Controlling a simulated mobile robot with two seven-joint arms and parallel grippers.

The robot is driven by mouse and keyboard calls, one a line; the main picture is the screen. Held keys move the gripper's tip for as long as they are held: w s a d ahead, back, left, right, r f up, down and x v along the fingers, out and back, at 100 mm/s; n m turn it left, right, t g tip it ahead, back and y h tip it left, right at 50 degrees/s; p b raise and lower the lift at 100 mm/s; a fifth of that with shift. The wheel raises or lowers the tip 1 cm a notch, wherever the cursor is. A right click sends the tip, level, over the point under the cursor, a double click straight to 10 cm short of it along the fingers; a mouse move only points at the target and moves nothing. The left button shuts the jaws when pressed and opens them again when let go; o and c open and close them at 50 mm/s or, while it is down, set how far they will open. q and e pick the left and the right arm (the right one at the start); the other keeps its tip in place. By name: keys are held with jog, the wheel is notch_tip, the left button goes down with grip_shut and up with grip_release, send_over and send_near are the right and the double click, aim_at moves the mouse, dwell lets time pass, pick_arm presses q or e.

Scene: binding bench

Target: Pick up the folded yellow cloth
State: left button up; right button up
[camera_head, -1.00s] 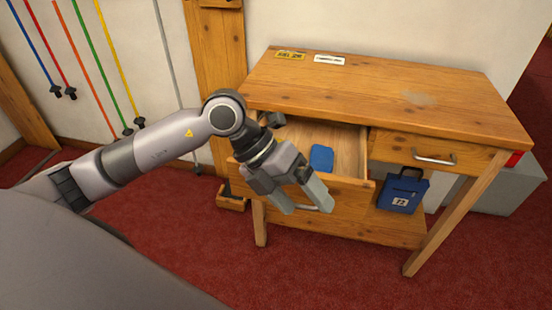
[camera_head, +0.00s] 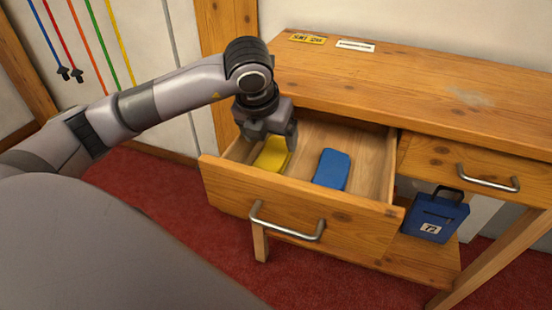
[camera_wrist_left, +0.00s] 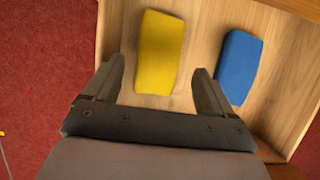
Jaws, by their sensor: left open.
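The folded yellow cloth (camera_head: 271,155) lies flat on the floor of the open left drawer (camera_head: 290,200), near its left side. In the left wrist view the yellow cloth (camera_wrist_left: 160,52) lies ahead of the fingertips, in line with the gap between them. My left gripper (camera_head: 270,142) points down over the drawer, above the cloth and hiding part of it. In the left wrist view the fingers of my left gripper (camera_wrist_left: 158,80) are spread and nothing is between them. My right gripper is in neither view.
A folded blue cloth (camera_head: 332,169) lies in the same drawer, right of the yellow one. The drawer front carries a metal handle (camera_head: 287,229). The bench top (camera_head: 420,90) overhangs the back of the drawer.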

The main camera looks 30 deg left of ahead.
aim_at(274, 153)
pick_arm(q)
jog(key=x, duration=0.4)
jog(key=shift+s+d+f+b, duration=0.1)
jog(key=shift+s+f+b, duration=0.05)
jog(key=shift+s+b, duration=0.2)
jog(key=shift+w+f, duration=0.3)
jog(key=shift+f, duration=0.15)
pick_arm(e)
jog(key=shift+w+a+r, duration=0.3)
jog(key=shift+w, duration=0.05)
pick_arm(q)
jog(key=c, duration=0.8)
jog(key=shift+r, duration=0.1)
